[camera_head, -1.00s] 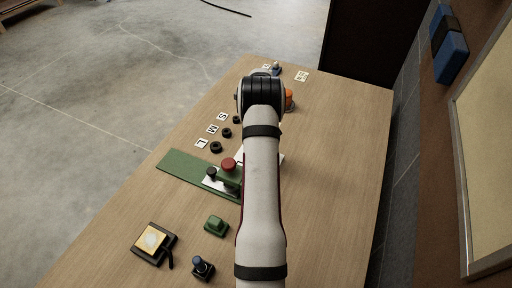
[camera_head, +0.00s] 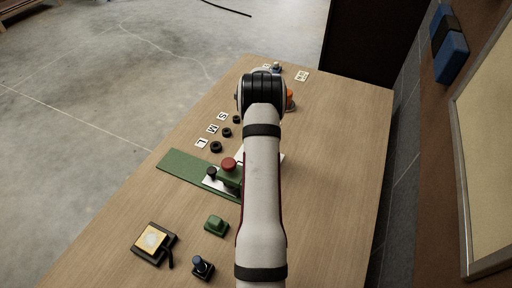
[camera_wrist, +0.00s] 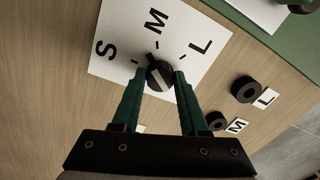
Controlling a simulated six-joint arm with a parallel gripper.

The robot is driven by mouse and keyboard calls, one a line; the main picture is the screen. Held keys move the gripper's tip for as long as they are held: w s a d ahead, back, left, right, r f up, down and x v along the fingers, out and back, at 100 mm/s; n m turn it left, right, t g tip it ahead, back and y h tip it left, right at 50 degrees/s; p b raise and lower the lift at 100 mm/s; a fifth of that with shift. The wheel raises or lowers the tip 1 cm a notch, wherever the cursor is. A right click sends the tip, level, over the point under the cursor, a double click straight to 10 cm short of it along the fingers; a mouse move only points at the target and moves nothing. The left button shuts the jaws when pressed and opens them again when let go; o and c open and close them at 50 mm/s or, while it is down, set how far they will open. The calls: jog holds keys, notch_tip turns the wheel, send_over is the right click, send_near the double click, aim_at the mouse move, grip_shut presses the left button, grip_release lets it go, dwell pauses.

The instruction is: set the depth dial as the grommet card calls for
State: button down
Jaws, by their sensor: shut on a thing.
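In the wrist view a black dial knob (camera_wrist: 159,76) sits on a white plate (camera_wrist: 112,62) marked S, M and L, each letter with a short tick. My gripper (camera_wrist: 157,82) has its two green fingers on either side of the knob and is shut on it. In the head view my arm hides the gripper and dial. A small white card (camera_head: 302,76) stands at the table's far end; its marking is too small to read.
Black rings (camera_head: 215,147) lie beside S, M and L labels. A green press with a red knob (camera_head: 228,164) stands on a green mat (camera_head: 182,168). A green block (camera_head: 216,225), a yellow-topped device (camera_head: 152,239) and a blue-topped piece (camera_head: 202,267) are nearer. The table's right side is clear.

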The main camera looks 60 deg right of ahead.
jog(key=shift+m, duration=2.2)
jog(key=shift+c, duration=2.2)
grip_release()
notch_tip(320, 180, up, 16)
jog(key=shift+s, duration=0.35)
